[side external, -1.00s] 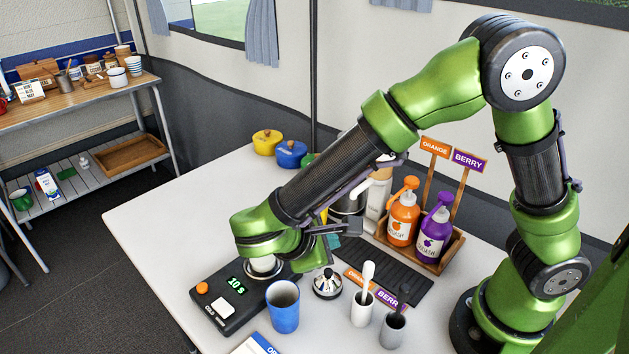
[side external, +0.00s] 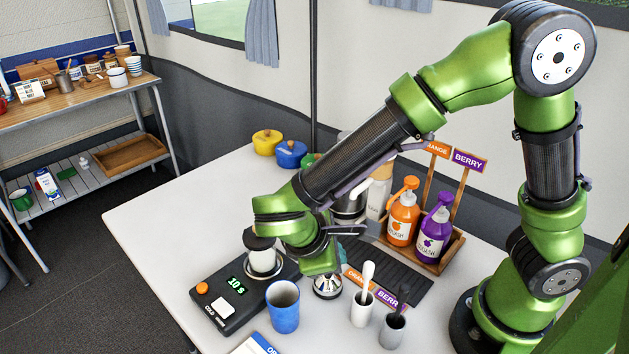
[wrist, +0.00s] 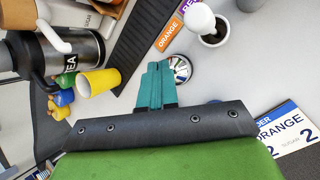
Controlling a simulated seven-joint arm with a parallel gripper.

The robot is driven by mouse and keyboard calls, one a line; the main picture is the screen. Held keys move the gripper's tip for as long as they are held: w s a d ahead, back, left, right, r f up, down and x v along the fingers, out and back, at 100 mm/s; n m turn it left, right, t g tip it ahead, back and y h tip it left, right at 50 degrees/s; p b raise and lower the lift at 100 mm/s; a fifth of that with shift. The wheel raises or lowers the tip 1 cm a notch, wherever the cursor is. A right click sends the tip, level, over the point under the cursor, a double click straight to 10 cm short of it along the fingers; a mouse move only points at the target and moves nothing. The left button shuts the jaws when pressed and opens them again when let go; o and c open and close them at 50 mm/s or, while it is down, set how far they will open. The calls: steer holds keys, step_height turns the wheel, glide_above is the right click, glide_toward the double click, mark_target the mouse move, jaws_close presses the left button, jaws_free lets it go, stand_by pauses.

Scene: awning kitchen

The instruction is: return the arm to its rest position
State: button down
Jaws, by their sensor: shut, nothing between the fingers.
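My gripper (wrist: 157,68) shows in the wrist view as two teal fingers lying together, with nothing between them. A silver dome-shaped tool (wrist: 181,68) shows just beyond the fingertips. I cannot tell from this view whether they touch it. In the side view my arm reaches from the right across the table, with its wrist low beside the black device and above the silver dome-shaped tool (side external: 327,286). My fingertips are mostly hidden there behind the wrist.
A blue cup (side external: 284,312) stands in front. Two holders with utensils (side external: 362,308) stand to the right. Orange and purple bottles (side external: 403,219) sit in a wooden rack. The table's left part is clear.

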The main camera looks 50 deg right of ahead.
steer(key=s+d+r+m+t+y, duration=0.4)
steer(key=d+r+m+t+y, duration=0.3)
steer(key=d+r+m, duration=0.3)
step_height(320, 180, up, 4)
steer(key=m+y, duration=0.1)
steer(key=m, duration=0.2)
steer(key=shift+d+y, duration=0.15)
steer(key=shift+y, duration=0.25)
